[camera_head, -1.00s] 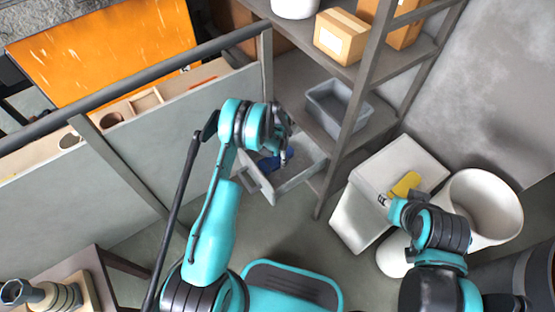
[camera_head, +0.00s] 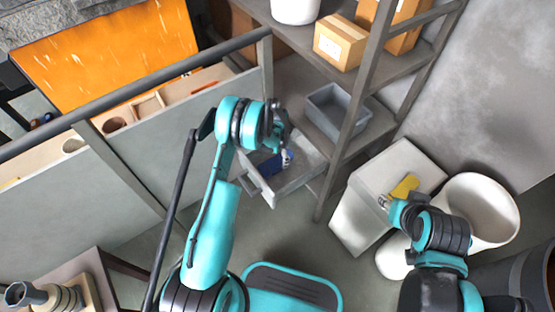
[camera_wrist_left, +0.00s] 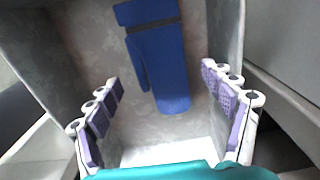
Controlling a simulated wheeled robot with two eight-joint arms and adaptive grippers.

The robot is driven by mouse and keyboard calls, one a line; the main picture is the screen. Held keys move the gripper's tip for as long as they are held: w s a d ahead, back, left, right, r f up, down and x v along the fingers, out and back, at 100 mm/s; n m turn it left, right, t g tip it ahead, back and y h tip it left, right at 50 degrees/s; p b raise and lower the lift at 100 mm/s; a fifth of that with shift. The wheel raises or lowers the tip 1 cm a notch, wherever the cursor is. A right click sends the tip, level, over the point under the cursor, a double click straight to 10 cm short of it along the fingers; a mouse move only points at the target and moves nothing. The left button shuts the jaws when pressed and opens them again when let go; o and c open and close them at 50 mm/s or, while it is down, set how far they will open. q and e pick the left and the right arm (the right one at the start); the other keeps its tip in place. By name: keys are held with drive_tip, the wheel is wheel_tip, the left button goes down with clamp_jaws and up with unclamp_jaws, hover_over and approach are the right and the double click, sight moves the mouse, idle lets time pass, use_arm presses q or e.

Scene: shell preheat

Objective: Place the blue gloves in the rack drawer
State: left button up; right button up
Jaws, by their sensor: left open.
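The blue gloves (camera_wrist_left: 157,62) lie inside the grey open drawer (camera_wrist_left: 85,45), seen from above in the left wrist view. A dark band crosses them near their far end. In the head view part of the blue gloves (camera_head: 269,166) shows inside the pulled-out rack drawer (camera_head: 297,181), partly hidden by my arm. My left gripper (camera_wrist_left: 166,108) is open over the drawer, its purple-padded fingers apart on either side of the gloves' near end and not closed on them. My right gripper (camera_head: 385,201) is beside a yellow item; whether it is open or shut is unclear.
The rack (camera_head: 356,115) stands behind the drawer, with a grey bin (camera_head: 337,112) and cardboard boxes (camera_head: 340,40) on its shelves. A grey partition (camera_head: 150,140) borders the left. A white box (camera_head: 362,212) with a yellow item (camera_head: 404,186) and a white bin (camera_head: 484,207) stand right.

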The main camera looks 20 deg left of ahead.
use_arm(q)
wheel_tip(320, 180, up, 8)
drive_tip(key=p, duration=0.2)
wheel_tip(320, 180, up, 15)
drive_tip(key=n+t, duration=0.2)
hover_over(278, 162)
drive_tip(key=s, duration=0.3)
drive_tip(key=s+d+r+n+t, duration=0.1)
drive_tip(key=s+r, duration=0.5)
drive_tip(key=r, duration=0.4)
drive_tip(key=s+r+n+t, duration=0.2)
drive_tip(key=s, duration=0.7)
drive_tip(key=s+d+r+n+t, duration=0.1)
drive_tip(key=s+r+n+t, duration=0.1)
drive_tip(key=s, duration=0.7)
drive_tip(key=shift+s+r+n, duration=0.25)
drive_tip(key=shift+r+n, duration=0.05)
drive_tip(key=shift+r, duration=0.55)
